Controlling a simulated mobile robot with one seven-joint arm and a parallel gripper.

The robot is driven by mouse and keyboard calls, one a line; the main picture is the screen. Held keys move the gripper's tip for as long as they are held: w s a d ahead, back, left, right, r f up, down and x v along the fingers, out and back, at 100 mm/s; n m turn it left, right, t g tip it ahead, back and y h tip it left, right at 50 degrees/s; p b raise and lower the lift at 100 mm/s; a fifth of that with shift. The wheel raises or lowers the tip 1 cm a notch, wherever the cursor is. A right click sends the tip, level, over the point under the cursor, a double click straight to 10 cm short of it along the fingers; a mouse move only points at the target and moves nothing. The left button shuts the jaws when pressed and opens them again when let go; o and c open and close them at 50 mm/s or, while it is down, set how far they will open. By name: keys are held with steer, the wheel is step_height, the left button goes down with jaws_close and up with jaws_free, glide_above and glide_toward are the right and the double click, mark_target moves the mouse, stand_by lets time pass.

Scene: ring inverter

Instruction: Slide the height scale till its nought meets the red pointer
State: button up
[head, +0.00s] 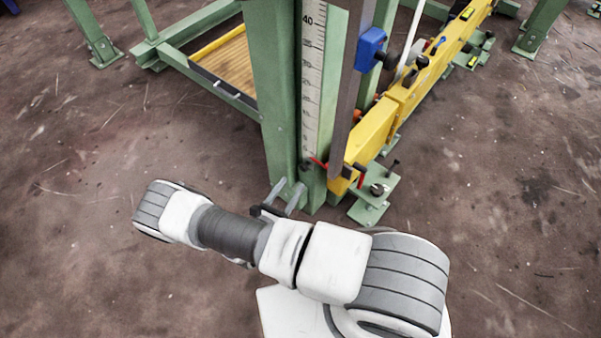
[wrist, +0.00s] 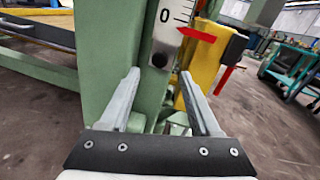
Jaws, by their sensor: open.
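The height scale (head: 312,75) is a pale ruled strip on the green post, with 40 near its top in the head view. Its lower end (wrist: 172,40) in the wrist view bears the 0 and a dark round knob or hole (wrist: 158,61) below it. The red pointer (wrist: 198,33) points left at the strip, its tip slightly below the 0 in the picture. The pointer also shows small in the head view (head: 318,162). My gripper (wrist: 159,75) is open and empty, its fingers either side of the strip's lower end in the picture; contact cannot be told. It also shows in the head view (head: 289,188).
A yellow beam (head: 405,95) runs back right from the post, with a blue block (head: 370,48) above its near part. A green foot plate (head: 377,195) stands right of my gripper. Open brown floor (head: 90,170) lies left. A teal cart (wrist: 290,72) stands far right.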

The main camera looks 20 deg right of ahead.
mark_target(302, 169)
steer(key=b+x, duration=0.1)
steer(key=x, duration=0.5)
steer(key=shift+w+d, duration=0.2)
steer(key=shift+w, duration=0.05)
jaws_close()
stand_by(1.2)
